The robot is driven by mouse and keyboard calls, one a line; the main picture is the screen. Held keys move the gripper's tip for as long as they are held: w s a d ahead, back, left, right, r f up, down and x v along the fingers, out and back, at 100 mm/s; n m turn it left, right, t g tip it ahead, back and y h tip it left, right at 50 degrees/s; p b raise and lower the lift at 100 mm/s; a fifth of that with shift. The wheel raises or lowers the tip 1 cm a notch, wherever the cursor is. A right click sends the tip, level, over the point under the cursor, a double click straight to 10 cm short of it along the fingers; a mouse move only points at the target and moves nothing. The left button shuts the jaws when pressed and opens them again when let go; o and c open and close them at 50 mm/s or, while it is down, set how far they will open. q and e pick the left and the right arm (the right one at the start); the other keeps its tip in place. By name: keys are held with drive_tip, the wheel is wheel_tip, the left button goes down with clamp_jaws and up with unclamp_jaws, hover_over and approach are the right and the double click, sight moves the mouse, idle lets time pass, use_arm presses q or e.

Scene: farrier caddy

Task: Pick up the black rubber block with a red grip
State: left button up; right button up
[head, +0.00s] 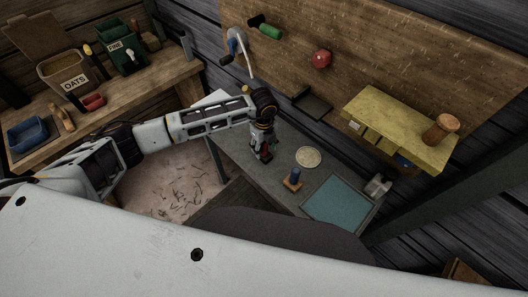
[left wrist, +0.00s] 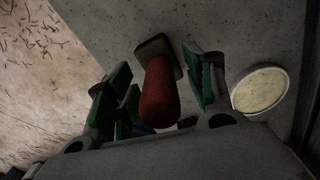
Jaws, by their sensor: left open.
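The black rubber block (left wrist: 154,47) with its red grip (left wrist: 161,92) stands on the grey bench top in the left wrist view. The red grip points up toward the camera and lies between the fingers of my left gripper (left wrist: 152,88). The fingers are open, with a visible gap on the right side of the grip; contact on the left side is unclear. In the head view my left gripper (head: 262,150) is low over the grey bench, and it hides most of the block. My right gripper does not show.
A pale round disc (head: 308,157) lies right of the gripper. A block with a blue grip (head: 293,179) stands nearer. A teal mat (head: 338,203) and a metal cup (head: 378,186) are farther right. A yellow shelf (head: 400,128) hangs on the wall behind.

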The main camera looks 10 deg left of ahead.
use_arm(q)
drive_tip(key=shift+f, duration=0.8)
clamp_jaws()
